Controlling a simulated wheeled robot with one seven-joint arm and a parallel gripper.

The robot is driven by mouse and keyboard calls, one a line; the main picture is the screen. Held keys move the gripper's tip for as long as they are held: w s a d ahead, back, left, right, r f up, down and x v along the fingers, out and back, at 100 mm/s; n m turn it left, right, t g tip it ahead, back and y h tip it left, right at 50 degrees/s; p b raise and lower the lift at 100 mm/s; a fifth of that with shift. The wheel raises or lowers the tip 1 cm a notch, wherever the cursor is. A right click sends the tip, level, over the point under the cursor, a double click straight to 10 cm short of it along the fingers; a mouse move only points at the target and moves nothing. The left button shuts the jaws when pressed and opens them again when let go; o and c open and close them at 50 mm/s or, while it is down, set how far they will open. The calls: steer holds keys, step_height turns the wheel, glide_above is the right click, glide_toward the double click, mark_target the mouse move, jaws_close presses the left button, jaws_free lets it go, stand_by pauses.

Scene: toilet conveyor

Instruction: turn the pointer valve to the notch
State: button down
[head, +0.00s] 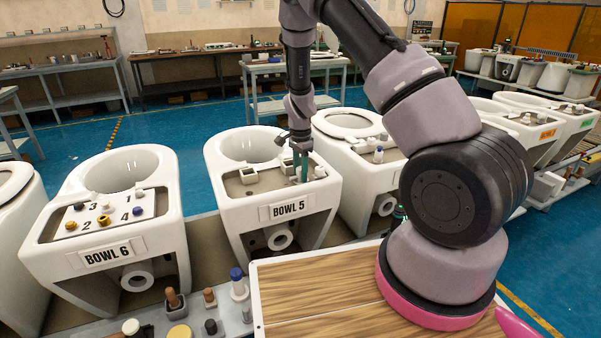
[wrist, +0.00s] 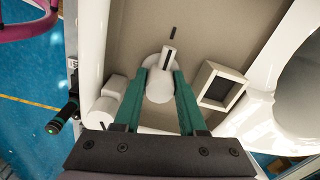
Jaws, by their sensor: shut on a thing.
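The pointer valve (wrist: 159,86) is a white round knob with a raised pointer bar carrying a dark line, on the beige deck of BOWL 5. A separate dark mark (wrist: 173,33), which looks like the notch, is on the deck beyond the pointer's tip. The pointer's line and this mark look roughly in line. My gripper (wrist: 162,76) has its green fingers shut on the knob, one on each side. In the head view my gripper (head: 301,178) points down at the deck of BOWL 5 (head: 292,209), and the valve is mostly hidden there.
A square white-rimmed box with a dark inside (wrist: 220,87) stands close right of the fingers. A white cylinder (wrist: 102,111) and a black-and-green part (wrist: 62,117) are at the left. BOWL 6 (head: 108,252) stands left in the head view. A wooden top (head: 320,295) is in front.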

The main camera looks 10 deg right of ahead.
mark_target(300, 168)
stand_by(0.4)
steer(key=shift+c, duration=2.4)
jaws_free()
steer(key=shift+r, duration=0.15)
step_height(300, 168, up, 11)
steer(key=shift+f, duration=0.2)
steer(key=shift+r, duration=0.1)
